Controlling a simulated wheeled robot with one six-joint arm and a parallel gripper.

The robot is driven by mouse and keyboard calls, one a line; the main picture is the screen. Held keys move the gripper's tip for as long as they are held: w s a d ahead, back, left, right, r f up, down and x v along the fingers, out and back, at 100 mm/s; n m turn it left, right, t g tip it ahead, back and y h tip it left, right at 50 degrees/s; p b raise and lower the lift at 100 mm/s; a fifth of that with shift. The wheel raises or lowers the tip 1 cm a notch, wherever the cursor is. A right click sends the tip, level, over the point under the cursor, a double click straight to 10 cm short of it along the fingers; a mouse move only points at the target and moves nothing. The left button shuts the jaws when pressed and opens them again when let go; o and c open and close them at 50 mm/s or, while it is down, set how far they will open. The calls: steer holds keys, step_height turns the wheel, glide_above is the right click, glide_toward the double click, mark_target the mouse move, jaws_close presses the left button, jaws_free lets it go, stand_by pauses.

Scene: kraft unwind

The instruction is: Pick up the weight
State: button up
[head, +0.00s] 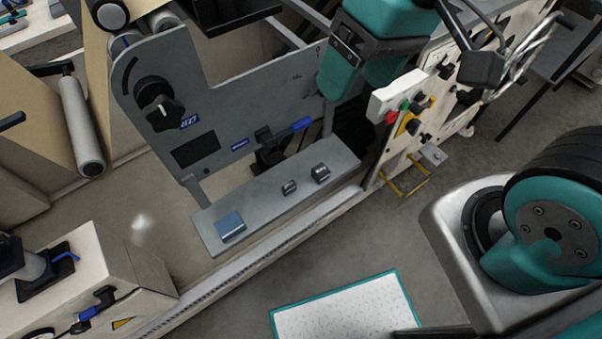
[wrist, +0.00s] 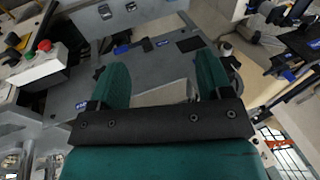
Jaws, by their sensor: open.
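In the head view, two small dark metal blocks that look like weights sit apart on a flat grey shelf (head: 262,202): a smaller one (head: 289,187) near the middle and a larger one (head: 320,173) toward the right end. I cannot tell which is the task's weight. My gripper (head: 360,84), with teal fingers, is above and to the right of the shelf, apart from both blocks. It also shows in the wrist view (wrist: 162,70), its fingers spread and nothing between them.
A blue-topped block (head: 229,225) lies at the shelf's left end. Behind the shelf stands a grey upright panel (head: 230,105) with a black knob (head: 158,103) and a blue-handled lever (head: 290,130). A control box (head: 398,95) with coloured buttons is right of my gripper.

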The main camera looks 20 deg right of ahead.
steer(key=w+d+f+m+h+b, duration=0.1)
steer(key=w+f+m+b, duration=0.4)
steer(key=f, duration=0.4)
steer(key=w+d+f+m+h+b, duration=0.1)
steer(key=w+f+m+b, duration=0.4)
steer(key=f, duration=0.4)
steer(key=m+h+b, duration=0.2)
steer(key=m+b, duration=0.3)
steer(key=m, duration=0.2)
glide_above(321, 169)
step_height(321, 169, down, 11)
steer(key=shift+m, duration=0.5)
step_height(321, 169, down, 12)
steer(key=shift+w+r+b, duration=0.1)
steer(key=shift+b, duration=1.15)
steer(key=shift+s+f+b, duration=0.2)
steer(key=shift+f+b, duration=0.4)
steer(key=shift+f, duration=2.4)
steer(key=shift+r, duration=0.15)
steer(key=c, duration=1.3)
